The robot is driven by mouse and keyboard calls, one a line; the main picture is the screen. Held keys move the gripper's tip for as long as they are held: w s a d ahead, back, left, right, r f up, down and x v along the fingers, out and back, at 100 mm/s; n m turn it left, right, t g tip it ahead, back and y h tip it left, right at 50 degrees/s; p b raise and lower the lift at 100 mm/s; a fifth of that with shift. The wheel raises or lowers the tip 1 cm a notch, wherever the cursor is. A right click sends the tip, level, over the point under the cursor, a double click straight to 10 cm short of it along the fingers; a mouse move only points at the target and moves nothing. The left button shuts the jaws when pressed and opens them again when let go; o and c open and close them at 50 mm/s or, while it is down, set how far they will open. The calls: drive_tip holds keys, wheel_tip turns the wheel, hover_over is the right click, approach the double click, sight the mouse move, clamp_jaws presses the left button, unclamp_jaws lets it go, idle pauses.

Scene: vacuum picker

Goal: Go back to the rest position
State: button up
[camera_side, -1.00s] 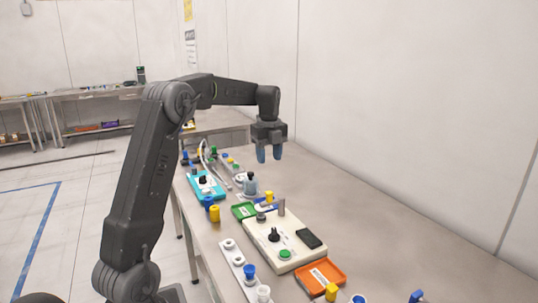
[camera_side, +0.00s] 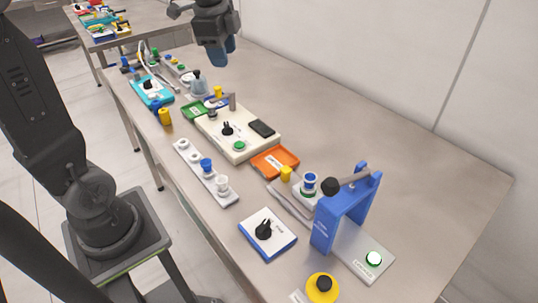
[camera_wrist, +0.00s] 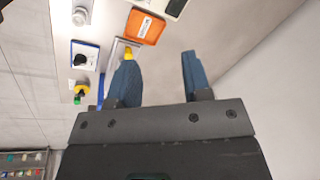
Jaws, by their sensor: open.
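My gripper (camera_side: 222,52) is at the top of the side view, raised above the far part of the workbench and holding nothing. In the wrist view its two blue fingers (camera_wrist: 158,80) stand apart with an empty gap between them. The cream control box (camera_side: 238,135), with a black knob, a green button and a dark pad, sits on the bench nearer the camera than the gripper. An orange tray (camera_side: 262,165) lies next to it and also shows in the wrist view (camera_wrist: 153,27).
A blue lever press (camera_side: 325,230) stands at the near right. A white knob box (camera_side: 266,243) and a yellow button unit (camera_side: 322,287) are near the front edge. A strip with several cups (camera_side: 192,160) lies at the left edge. The bench's right side (camera_side: 400,170) is clear.

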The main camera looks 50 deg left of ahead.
drive_tip(key=s+d+f+n+t, duration=0.1)
drive_tip(key=s+d+f+n, duration=0.1)
drive_tip(key=s+d+n, duration=0.3)
drive_tip(key=s+d+f+n+t, duration=0.2)
drive_tip(key=s+d+n, duration=0.3)
drive_tip(key=s+d, duration=0.3)
drive_tip(key=shift+s+f+h, duration=0.4)
drive_tip(key=shift+s, duration=0.6)
drive_tip(key=shift+c, duration=0.2)
